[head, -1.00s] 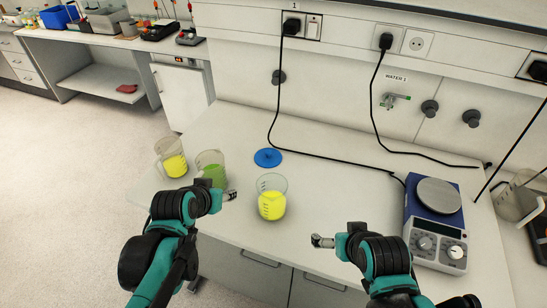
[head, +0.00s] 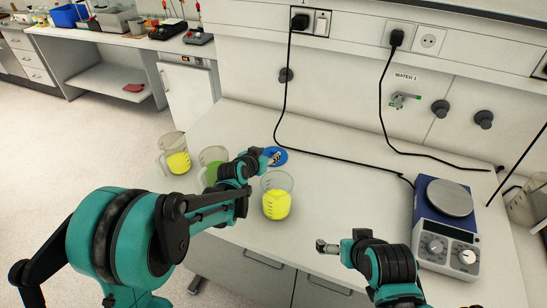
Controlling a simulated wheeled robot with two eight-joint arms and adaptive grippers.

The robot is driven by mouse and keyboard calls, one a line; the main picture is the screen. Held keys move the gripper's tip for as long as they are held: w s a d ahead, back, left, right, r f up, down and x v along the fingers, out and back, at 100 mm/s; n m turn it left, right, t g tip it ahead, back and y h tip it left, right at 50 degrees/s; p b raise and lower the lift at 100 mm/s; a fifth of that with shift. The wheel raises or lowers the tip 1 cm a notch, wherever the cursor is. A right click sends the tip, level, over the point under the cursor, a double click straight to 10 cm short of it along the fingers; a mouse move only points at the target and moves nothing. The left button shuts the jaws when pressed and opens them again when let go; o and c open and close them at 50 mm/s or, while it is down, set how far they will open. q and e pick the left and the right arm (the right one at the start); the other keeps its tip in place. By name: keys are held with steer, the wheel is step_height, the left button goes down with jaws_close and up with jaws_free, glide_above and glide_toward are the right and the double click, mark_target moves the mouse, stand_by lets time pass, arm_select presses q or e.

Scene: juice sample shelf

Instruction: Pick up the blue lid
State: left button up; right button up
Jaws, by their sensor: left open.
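The blue lid (head: 281,153) lies flat on the white bench, behind the beakers. My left gripper (head: 274,157) has its fingertips over the lid's left part and hides some of it. The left gripper is open; I cannot tell whether it touches the lid. My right gripper (head: 328,246) is low over the bench's front edge, away from the lid, and its jaws are too small to read.
A beaker of yellow liquid (head: 277,204) stands just in front of the lid. A green beaker (head: 211,172) is partly behind my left arm, and a yellow jug (head: 177,161) stands left. A black cable (head: 335,160) runs behind the lid. A hotplate (head: 447,240) stands right.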

mark_target(273, 151)
arm_select(q)
steer(key=b+x, duration=0.2)
steer(key=x, duration=0.4)
arm_select(e)
step_height(273, 151, down, 3)
steer(key=shift+r, duration=0.15)
arm_select(q)
steer(key=shift+s+r, duration=0.15)
steer(key=shift+r, duration=0.05)
steer(key=shift+c, duration=0.2)
arm_select(e)
steer(key=shift+r, duration=0.1)
arm_select(q)
jaws_close()
